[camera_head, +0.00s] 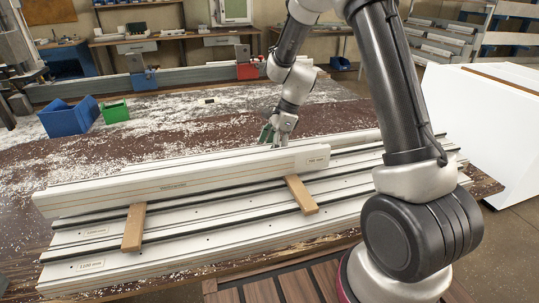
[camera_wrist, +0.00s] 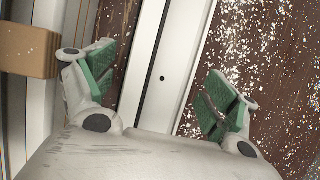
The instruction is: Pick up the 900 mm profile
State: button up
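A long white profile (camera_head: 180,182) lies across two wooden spacers in the head view.
The spacers (camera_head: 134,228) and (camera_head: 301,195) stick out in front of the raised profile. A wooden block (camera_wrist: 28,50) shows at left in the wrist view. Blue (camera_head: 70,118) and green (camera_head: 115,112) bins stand at the back left. White chips litter the brown bench.

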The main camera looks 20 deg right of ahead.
jog(key=shift+r, duration=0.1)
grip_shut()
